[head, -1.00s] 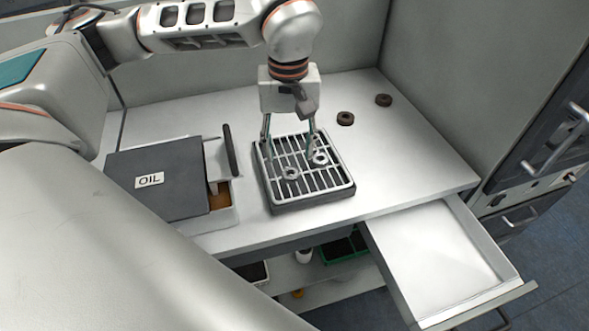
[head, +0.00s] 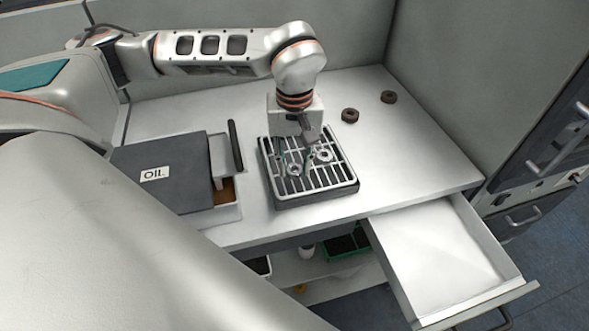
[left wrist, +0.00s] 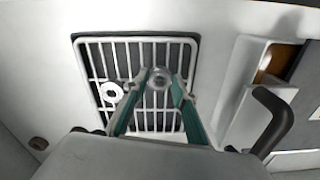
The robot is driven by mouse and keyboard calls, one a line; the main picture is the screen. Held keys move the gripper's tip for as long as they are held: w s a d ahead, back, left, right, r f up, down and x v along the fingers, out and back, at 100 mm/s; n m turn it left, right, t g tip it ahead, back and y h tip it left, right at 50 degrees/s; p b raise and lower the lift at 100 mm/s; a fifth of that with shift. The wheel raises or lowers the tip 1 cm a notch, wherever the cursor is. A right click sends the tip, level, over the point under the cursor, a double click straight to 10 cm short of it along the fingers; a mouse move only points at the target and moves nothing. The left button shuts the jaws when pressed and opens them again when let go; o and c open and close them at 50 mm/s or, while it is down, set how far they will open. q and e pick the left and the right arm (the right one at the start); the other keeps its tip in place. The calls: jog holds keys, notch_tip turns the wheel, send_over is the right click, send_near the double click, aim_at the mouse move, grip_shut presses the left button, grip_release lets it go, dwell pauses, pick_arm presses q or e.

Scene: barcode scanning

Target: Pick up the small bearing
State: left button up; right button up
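Two silver ring bearings lie on a white slatted rack over a dark tray (head: 318,198). The left bearing (head: 294,170) is between the fingers of my left gripper (head: 296,160); the other bearing (head: 325,155) lies to the right, outside the fingers. In the left wrist view, the bearing (left wrist: 160,78) sits between the two green-sided fingertips (left wrist: 162,76), which are close to it on both sides with seemingly narrow gaps. The other bearing (left wrist: 113,92) is to its left. My right gripper is not in view.
Two dark brown rings (head: 349,115) (head: 389,97) lie on the table behind the rack. A dark-lidded box labelled OIL (head: 160,172) stands left of the rack. An open, empty drawer (head: 440,250) juts out at front right. The table right of the rack is clear.

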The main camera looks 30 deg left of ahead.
aim_at(295, 169)
pick_arm(q)
jog(key=shift+r, duration=0.1)
notch_tip(295, 169, up, 20)
jog(key=shift+p, duration=0.45)
